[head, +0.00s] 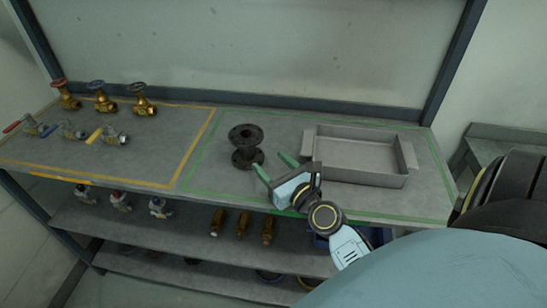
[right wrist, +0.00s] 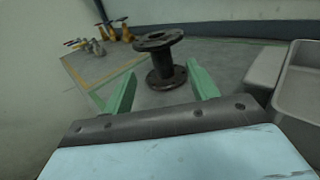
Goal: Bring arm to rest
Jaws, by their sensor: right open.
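My right gripper (head: 276,165) is open and empty, low over the front of the workbench in the head view. In the right wrist view its two green fingers (right wrist: 160,88) stand apart. A dark flanged pipe piece (head: 246,147) stands upright on the bench just beyond the fingers. It also shows in the right wrist view (right wrist: 160,60), past the fingertips, and I see no contact. Several gate valves with brass bodies (head: 105,103) stand at the back left inside the yellow outline. My left gripper is not in view.
A grey metal tray (head: 408,163) sits right of my right gripper inside the green outline. Smaller lever valves (head: 72,130) stand at the front left. A lower shelf (head: 185,243) holds more valves and brown bottle-like items. Bench space between the left valves and the pipe piece is clear.

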